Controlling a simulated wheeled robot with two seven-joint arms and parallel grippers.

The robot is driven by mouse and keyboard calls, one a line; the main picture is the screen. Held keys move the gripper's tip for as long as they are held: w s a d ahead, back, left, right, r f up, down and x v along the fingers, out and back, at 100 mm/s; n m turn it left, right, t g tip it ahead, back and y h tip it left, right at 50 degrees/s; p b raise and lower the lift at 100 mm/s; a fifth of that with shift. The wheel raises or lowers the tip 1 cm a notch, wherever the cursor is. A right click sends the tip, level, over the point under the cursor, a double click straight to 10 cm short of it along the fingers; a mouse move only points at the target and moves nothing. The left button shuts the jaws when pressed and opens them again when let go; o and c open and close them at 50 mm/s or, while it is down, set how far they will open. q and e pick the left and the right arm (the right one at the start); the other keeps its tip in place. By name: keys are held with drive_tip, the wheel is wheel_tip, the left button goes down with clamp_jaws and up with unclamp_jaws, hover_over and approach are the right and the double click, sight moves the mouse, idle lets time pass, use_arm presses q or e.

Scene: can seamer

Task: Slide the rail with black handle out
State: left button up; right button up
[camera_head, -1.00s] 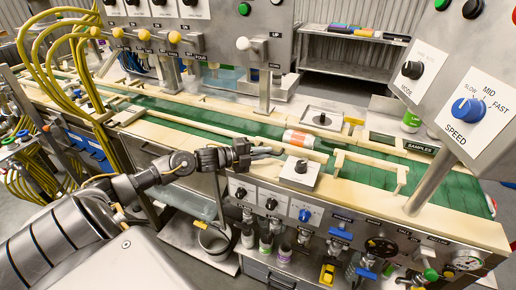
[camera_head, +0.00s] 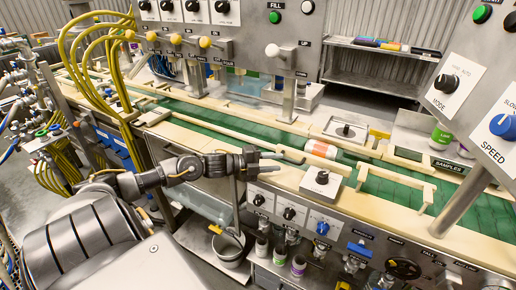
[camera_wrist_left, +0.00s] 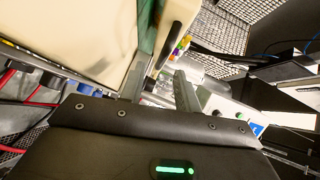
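A long beige rail (camera_head: 235,128) runs along the near side of the green conveyor belt, with a grey rounded end close to my left fingertips. A black knob (camera_head: 322,177) stands on a white plate at the near edge of the conveyor; I cannot tell for sure which part is the rail's black handle. My left gripper (camera_head: 274,160) is left of this knob, with its fingers apart and nothing seen between them. In the left wrist view its two grey fingers (camera_wrist_left: 160,88) are also apart, near the beige frame. My right gripper is not in view.
An orange and white can (camera_head: 322,148) lies on the green belt (camera_head: 220,122). A second black knob (camera_head: 345,130) sits on a plate across the belt. A beige bracket (camera_head: 395,180) stands to the right. Control panels hang above, and a metal pot (camera_head: 228,245) is below.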

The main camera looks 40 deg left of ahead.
use_arm(q)
drive_tip(key=v, duration=0.7)
drive_tip(key=shift+b, duration=0.3)
drive_tip(key=shift+f, duration=0.1)
